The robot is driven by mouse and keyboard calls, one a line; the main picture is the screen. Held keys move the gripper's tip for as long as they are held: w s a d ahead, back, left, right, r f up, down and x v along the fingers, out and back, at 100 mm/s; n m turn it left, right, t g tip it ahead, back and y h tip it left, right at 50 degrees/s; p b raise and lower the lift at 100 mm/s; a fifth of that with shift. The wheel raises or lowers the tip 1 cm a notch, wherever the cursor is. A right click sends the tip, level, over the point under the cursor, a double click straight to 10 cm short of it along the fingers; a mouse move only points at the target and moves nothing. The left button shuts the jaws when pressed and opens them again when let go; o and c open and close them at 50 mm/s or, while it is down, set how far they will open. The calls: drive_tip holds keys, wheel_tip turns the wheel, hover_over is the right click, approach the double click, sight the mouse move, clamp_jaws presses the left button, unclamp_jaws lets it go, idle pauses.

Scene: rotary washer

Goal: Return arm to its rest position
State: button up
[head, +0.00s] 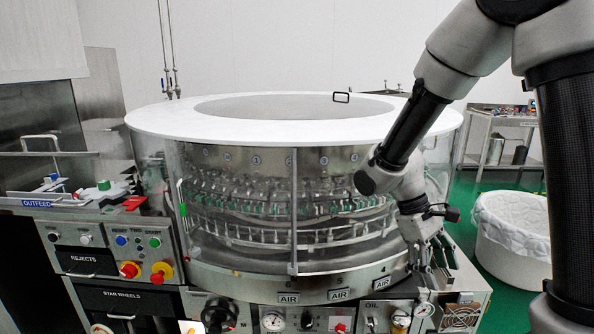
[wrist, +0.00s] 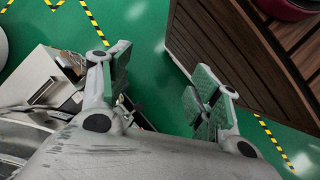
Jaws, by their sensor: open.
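My gripper (head: 432,266) hangs from my arm at the right of the head view, fingers pointing down, in front of the right side of the rotary washer (head: 290,270). In the wrist view my gripper (wrist: 158,95) shows two fingers with green pads spread wide apart. It is open, with nothing between the fingers. My arm is bent, with its upper links at the upper right of the head view. The washer has a white ring top and clear guards around a carousel.
A control panel (head: 110,240) with buttons and an emergency stop is at left. A lined white bin (head: 512,235) and a metal table (head: 500,122) stand at right. The wrist view shows green floor, yellow-black tape and a brown slatted piece (wrist: 240,60).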

drive_tip(key=s+d+r+m+t+y, duration=0.2)
drive_tip(key=s+d+r+m+t, duration=0.1)
drive_tip(key=r, duration=0.5)
drive_tip(key=s+d+r+m+t+y, duration=0.2)
drive_tip(key=s+d+r+m+t, duration=0.1)
drive_tip(key=s+r+t, duration=0.2)
wheel_tip(320, 180, up, 4)
drive_tip(key=s, duration=0.2)
drive_tip(key=shift+s+d+f, duration=0.15)
drive_tip(key=shift+s+d, duration=0.1)
drive_tip(key=shift+s, duration=0.1)
drive_tip(key=shift+c, duration=0.5)
idle(1.6)
